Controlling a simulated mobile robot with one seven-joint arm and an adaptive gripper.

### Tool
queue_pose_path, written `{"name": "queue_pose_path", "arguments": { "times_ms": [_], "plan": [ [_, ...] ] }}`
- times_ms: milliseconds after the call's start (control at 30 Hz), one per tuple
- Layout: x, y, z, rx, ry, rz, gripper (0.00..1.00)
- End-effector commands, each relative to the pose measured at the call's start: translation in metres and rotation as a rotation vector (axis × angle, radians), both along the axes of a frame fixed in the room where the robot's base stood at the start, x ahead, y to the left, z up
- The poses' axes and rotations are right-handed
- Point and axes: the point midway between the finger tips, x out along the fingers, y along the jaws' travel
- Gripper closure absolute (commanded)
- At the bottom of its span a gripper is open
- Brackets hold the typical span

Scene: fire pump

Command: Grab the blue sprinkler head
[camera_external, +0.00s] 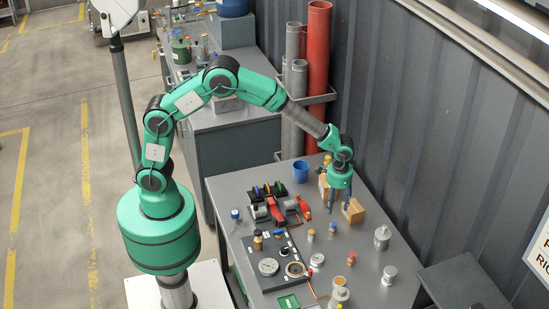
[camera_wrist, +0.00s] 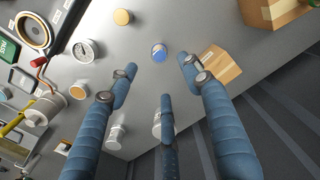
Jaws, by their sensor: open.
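A small blue sprinkler head (camera_wrist: 159,53) stands on the grey table in the wrist view, just beyond my fingertips and between them in the picture. In the external view, the small blue-topped piece (camera_external: 333,227) stands just below my gripper (camera_external: 340,206). My gripper also shows in the wrist view (camera_wrist: 158,78), with its three blue-grey fingers spread open and nothing between them. It hangs pointing down above the table, apart from the sprinkler head.
A wooden block (camera_external: 353,211) stands close to the right of my fingers; it shows in the wrist view too (camera_wrist: 218,66). Small orange-topped (camera_external: 311,235) and red-topped (camera_external: 351,258) pieces stand nearby. A gauge panel (camera_external: 275,262) lies to the left, a blue cup (camera_external: 300,171) behind.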

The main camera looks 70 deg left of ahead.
Motion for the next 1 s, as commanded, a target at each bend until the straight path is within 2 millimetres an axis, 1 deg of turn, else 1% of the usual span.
{"name": "queue_pose_path", "arguments": {
  "times_ms": [167,400,500,700,1000],
  "plan": [
    [-0.001,0.001,-0.021,0.001,0.002,0.0,0.5],
    [-0.001,0.001,-0.058,0.001,0.002,0.0,0.5],
    [0.0,0.001,-0.069,0.0,0.001,0.0,0.5],
    [0.0,0.001,-0.08,0.0,0.0,0.0,0.5],
    [0.0,0.001,-0.08,0.0,0.0,0.0,0.5]
  ]
}}
